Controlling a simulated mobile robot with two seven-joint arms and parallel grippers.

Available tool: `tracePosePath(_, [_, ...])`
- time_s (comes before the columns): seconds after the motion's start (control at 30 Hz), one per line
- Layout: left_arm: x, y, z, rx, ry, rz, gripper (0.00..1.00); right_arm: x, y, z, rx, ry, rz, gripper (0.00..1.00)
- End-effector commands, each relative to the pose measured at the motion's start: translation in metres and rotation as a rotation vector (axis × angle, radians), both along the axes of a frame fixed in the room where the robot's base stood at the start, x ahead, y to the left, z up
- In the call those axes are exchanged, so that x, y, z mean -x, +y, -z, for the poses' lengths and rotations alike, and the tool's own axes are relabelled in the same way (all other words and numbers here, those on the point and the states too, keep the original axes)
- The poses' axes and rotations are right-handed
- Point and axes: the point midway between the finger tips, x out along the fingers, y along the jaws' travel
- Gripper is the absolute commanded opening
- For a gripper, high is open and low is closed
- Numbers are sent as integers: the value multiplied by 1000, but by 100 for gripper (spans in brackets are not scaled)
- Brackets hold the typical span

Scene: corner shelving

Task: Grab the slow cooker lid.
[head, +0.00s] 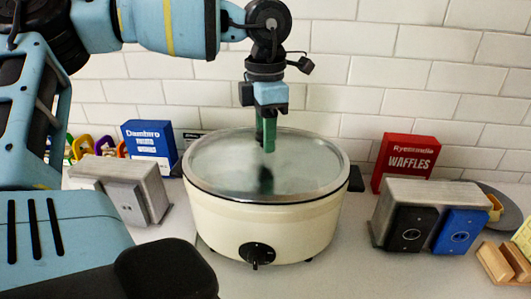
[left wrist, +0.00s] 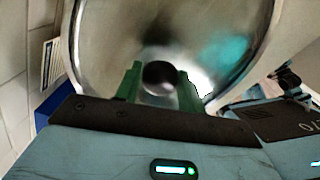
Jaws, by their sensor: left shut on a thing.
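The slow cooker (head: 262,226) is a cream oval pot with a black front knob, standing on the white counter. Its glass lid (head: 220,162) with a metal rim rests on top and also fills much of the left wrist view (left wrist: 105,40). The lid's dark round knob (left wrist: 160,75) shows between the green fingers in the left wrist view. My left gripper (head: 266,148) points straight down over the lid's middle, shut on the knob. The fingers partly hide the knob in the head view. My right gripper is not in view.
A blue box (head: 150,143) and a metal holder (head: 150,187) stand left of the cooker. A red waffles box (head: 406,161) and a metal holder with black and blue items (head: 430,215) stand right. A tiled wall (head: 400,70) is close behind.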

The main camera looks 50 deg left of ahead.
Motion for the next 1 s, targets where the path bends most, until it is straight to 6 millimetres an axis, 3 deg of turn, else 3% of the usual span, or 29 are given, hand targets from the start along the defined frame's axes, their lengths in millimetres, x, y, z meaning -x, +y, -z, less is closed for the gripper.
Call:
tracePosePath(0.37, [-1,0,-9,-1,-4,-1,2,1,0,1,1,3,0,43])
tracePosePath(0.8, [-1,-1,-83,-2,-3,-1,2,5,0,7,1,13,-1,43])
tracePosePath(1.0, [0,-1,-99,0,-1,1,2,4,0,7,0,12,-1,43])
